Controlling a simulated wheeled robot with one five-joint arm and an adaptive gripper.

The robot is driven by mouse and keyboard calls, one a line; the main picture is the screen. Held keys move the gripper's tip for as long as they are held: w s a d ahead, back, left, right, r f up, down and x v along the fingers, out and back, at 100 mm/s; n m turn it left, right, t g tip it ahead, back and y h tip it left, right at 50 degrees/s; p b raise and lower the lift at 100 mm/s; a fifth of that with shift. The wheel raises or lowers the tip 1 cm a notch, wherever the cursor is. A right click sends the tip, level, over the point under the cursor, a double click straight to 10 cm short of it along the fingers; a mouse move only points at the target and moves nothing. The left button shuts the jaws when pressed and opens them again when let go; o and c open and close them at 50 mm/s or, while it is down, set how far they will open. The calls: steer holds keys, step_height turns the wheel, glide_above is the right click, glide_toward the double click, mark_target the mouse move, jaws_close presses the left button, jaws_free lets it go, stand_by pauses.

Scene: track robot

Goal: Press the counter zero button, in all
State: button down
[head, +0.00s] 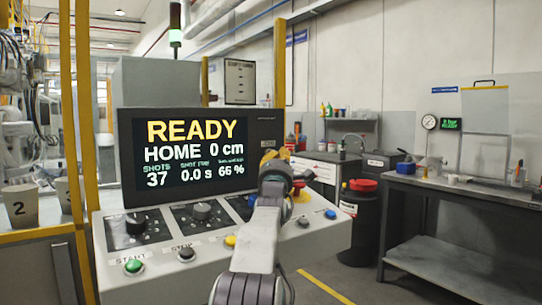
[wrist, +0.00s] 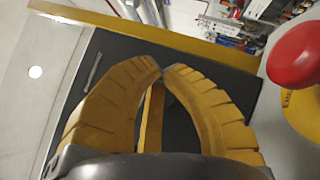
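The control console (head: 215,262) stands in front of me, its screen (head: 198,150) reading READY, HOME 0 cm, SHOTS 37. Along its front are a green START button (head: 133,265), a dark STOP button (head: 186,253), a yellow button (head: 231,241), a dark button (head: 303,222) and a blue button (head: 330,214). I cannot read a counter zero label; my arm hides part of the row. My gripper (head: 270,156) is raised over the console's right side, before the screen's right edge. In the wrist view its yellow fingertips (wrist: 162,72) meet, with nothing between them.
A red emergency button (wrist: 305,55) on a yellow plate (wrist: 302,112) is close to the right of my fingers in the wrist view. Dark knobs (head: 202,211) stand on the console panel. A black bin (head: 358,228) and a grey workbench (head: 460,190) are at right.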

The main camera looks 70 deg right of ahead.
steer(key=shift+w+d+p, duration=0.35)
steer(key=shift+w, duration=0.05)
stand_by(0.9)
steer(key=shift+w+d+f, duration=0.1)
steer(key=shift+f, duration=0.15)
stand_by(0.6)
steer(key=shift+f, duration=0.1)
steer(key=shift+s+a+f+b, duration=0.2)
steer(key=shift+s+a+b, duration=0.05)
steer(key=shift+b, duration=0.45)
steer(key=shift+s+a+r+b, duration=0.1)
steer(key=shift+s+a+b, duration=0.15)
steer(key=shift+a+b, duration=0.1)
steer(key=shift+s+r, duration=0.1)
steer(key=shift+r, duration=0.15)
steer(key=shift+a, duration=0.15)
